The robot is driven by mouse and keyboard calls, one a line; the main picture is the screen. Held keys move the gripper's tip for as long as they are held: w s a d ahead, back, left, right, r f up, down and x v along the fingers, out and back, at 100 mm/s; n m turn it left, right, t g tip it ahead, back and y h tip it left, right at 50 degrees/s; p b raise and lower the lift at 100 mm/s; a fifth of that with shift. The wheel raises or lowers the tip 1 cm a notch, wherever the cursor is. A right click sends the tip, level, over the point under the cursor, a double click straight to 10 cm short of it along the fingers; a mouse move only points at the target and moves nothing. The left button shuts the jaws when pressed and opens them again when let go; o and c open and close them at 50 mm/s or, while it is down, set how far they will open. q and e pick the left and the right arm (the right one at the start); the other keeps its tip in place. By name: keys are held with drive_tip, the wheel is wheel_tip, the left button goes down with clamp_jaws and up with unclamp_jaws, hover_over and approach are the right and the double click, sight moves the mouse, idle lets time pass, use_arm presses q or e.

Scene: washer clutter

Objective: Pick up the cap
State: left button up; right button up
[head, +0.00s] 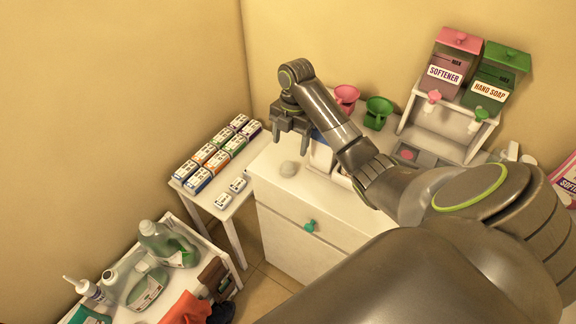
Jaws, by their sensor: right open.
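A small pale rounded object (289,169), possibly the cap, lies on the left end of the white cabinet top. My right gripper (290,138) points down above and just behind it in the picture, with its fingers apart and nothing seen between them. The gripper and the pale object look apart. A pink cup-like piece (346,94) and a green one (378,111) are at the back of the cabinet, to the right of the gripper. I cannot tell for sure which of these is the cap. My left gripper is out of the picture.
A low white table (222,211) on the left holds several small boxes (205,154). Another table at bottom left holds bottles (168,243) and an orange item (186,308). Softener (449,75) and hand soap (490,90) dispensers stand at the back right. My right arm hides much of the cabinet.

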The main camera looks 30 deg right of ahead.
sight(288, 164)
drive_tip(key=shift+s+a+f+b, duration=0.15)
drive_tip(key=shift+a+f+b, duration=0.05)
drive_tip(key=shift+f+b, duration=1.1)
drive_tip(key=shift+s+a+f+b, duration=0.15)
drive_tip(key=shift+f+b, duration=0.8)
drive_tip(key=shift+f, duration=0.65)
wheel_tip(288, 164, down, 2)
drive_tip(key=shift+a+f+p, duration=0.1)
drive_tip(key=shift+a+p, duration=0.05)
drive_tip(key=shift+p, duration=0.15)
drive_tip(key=c, duration=1.1)
